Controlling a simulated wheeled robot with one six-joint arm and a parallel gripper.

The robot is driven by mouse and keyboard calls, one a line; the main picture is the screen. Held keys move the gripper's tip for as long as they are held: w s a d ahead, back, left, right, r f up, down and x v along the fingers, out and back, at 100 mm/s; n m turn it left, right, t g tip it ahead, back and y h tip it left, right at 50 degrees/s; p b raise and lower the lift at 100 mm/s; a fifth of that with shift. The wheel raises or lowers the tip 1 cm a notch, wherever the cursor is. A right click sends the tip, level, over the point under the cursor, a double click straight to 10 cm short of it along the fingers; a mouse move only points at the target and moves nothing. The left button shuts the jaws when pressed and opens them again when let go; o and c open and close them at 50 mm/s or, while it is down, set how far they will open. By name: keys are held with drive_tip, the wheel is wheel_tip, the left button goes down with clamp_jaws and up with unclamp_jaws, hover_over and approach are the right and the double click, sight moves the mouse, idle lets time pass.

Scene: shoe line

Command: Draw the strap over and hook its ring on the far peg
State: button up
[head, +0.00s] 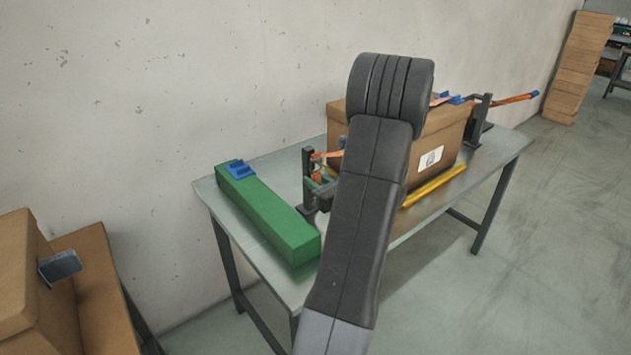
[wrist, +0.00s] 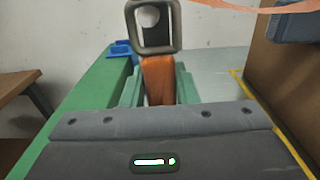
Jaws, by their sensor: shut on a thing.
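The near post (head: 308,172) stands on the table just left of the cardboard box (head: 439,141). A second dark post (head: 482,118) stands at the box's right end. In the wrist view, the dark rectangular ring (wrist: 131,27) is upright, with a pale round spot and dark metal showing through it. I cannot tell whether the ring is around a peg or in front of it. My gripper (wrist: 157,92) has green fingers shut on the orange strap (wrist: 158,74) just below the ring. In the head view, my arm hides part of the gripper.
A long green block (head: 266,217) with a blue piece (head: 240,169) lies on the table left of the post. A yellow bar (head: 434,187) runs along the box's front. An orange lever (head: 512,99) sticks out right. Bare tabletop (head: 425,226) shows in front.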

idle(0.4)
drive_tip(key=o, duration=1.1)
drive_tip(key=shift+s+d, duration=0.1)
drive_tip(key=v, duration=1.3)
drive_tip(key=shift+s+d, duration=0.2)
drive_tip(key=shift+s, duration=0.05)
